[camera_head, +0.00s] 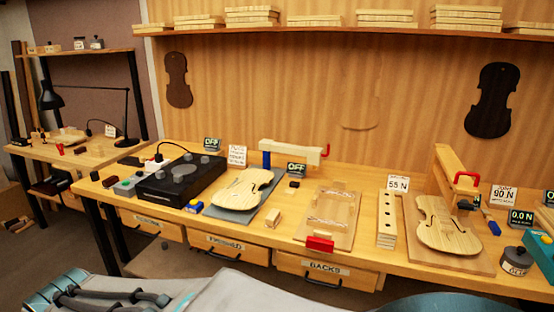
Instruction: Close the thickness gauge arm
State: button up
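A pale wooden arm (291,149) with a red end piece stands level on a blue post (266,159) behind a violin plate. It looks raised above the bench; I take it for the thickness gauge arm, though no label confirms this. The violin plate (242,190) lies on a grey mat (266,207) in front of it. A small display (296,169) beside it reads OFF. My gripper is not in view; only grey and teal parts of my body show along the bottom edge.
A second wooden arm with a red handle (467,176) rises behind another violin plate (446,226) at the right. A black box (178,178), a board with a red clamp (320,244) and a holed wooden block (387,220) crowd the bench. Drawers (227,248) sit below its front edge.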

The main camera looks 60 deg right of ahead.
aim_at(314, 155)
jog(key=k, duration=0.5)
jog(key=z, duration=2.25)
jog(key=i, duration=0.5)
jog(key=z, duration=0.05)
